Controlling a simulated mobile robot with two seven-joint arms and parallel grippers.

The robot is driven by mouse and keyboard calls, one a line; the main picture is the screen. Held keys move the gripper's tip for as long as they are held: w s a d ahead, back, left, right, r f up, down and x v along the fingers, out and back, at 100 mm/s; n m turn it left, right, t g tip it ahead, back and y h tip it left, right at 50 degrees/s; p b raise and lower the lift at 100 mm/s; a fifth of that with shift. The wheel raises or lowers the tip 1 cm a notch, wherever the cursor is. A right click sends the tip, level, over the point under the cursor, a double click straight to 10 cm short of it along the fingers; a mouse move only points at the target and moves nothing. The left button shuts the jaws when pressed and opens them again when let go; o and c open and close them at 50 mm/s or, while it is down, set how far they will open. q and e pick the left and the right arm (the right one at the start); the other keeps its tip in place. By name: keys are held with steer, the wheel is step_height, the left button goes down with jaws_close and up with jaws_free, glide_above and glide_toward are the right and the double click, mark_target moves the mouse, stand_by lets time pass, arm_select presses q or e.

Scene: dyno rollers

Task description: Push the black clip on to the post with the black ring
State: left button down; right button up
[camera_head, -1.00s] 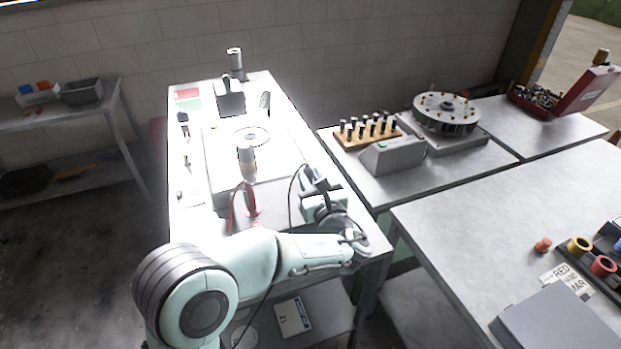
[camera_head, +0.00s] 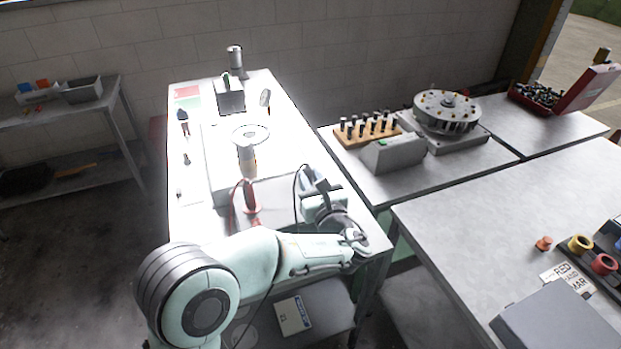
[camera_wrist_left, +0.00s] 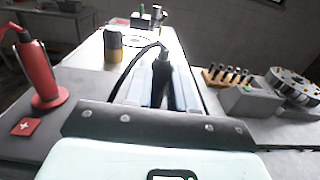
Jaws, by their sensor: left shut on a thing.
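My left gripper (camera_head: 316,184) is above the right edge of the white table. In the left wrist view its two pale fingers (camera_wrist_left: 162,72) are closed on a dark thing, which looks like the black clip (camera_wrist_left: 166,88). A black cable (camera_wrist_left: 130,69) arches up to it from the left. The fingers hide most of the clip. A red clip (camera_head: 250,196) with a red lead stands to the left; it also shows in the left wrist view (camera_wrist_left: 36,72) beside a red tile with a white cross. I cannot make out the post with the black ring. My right gripper is out of view.
A dark-topped yellow cylinder (camera_head: 247,160) stands behind the red clip. A black box (camera_head: 229,97) is farther back. To the right are a wooden rack of pegs (camera_head: 366,131), a grey box (camera_head: 392,155) and a round carousel (camera_head: 446,112).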

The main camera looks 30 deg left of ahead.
arm_select(q)
steer(key=shift+f, duration=0.2)
steer(key=c, duration=0.9)
jaws_free()
steer(key=shift+o, duration=0.2)
steer(key=b+v, duration=0.1)
steer(key=v, duration=1.2)
steer(key=shift+s+d+b, duration=0.15)
steer(key=shift+b, duration=0.15)
